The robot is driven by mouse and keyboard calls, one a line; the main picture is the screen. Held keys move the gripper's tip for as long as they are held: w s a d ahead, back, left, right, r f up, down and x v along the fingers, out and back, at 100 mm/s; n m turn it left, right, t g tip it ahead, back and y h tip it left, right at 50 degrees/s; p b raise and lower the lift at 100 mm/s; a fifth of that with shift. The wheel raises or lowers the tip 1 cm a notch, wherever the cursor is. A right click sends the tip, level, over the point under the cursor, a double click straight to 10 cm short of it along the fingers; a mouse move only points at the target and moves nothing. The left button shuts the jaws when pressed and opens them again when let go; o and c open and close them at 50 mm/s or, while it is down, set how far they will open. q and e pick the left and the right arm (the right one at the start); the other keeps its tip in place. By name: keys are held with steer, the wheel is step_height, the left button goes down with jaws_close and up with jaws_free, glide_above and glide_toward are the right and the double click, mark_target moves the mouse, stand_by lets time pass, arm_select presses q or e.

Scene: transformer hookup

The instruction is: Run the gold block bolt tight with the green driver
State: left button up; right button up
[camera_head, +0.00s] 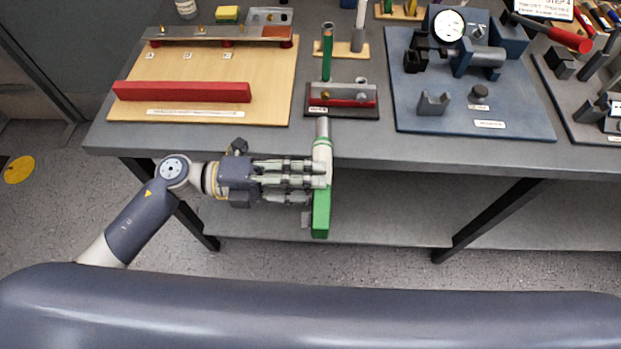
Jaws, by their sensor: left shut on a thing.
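My left gripper (318,180) is shut on the green driver (321,215), in front of the table's front edge. The driver's green handle hangs below the fingers, and a pale grey upper part with a green ring sticks up above them. Just behind its upper end, a small grey and red block fixture (345,94) sits on a dark labelled base. Small gold spots show on its front, one of them a gold bolt (323,96); its seating is too small to tell. The driver and the block appear apart. My right gripper is not in view.
A wooden board (205,95) with a red bar (182,91) lies left. A blue plate (470,117) with a dial gauge (448,26) is right. Bare tabletop (360,142) runs along the front edge.

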arm_select(q)
steer(key=shift+w+r+b, duration=0.1)
steer(key=shift+w+b, duration=0.75)
steer(key=shift+w, duration=1.75)
steer(key=shift+w, duration=0.6)
steer(key=shift+w+b, duration=0.25)
steer(key=shift+b, duration=0.1)
steer(key=shift+w, duration=0.55)
stand_by(1.3)
steer(key=shift+s, duration=0.15)
steer(key=shift+s+p, duration=0.75)
steer(key=shift+s, duration=1.45)
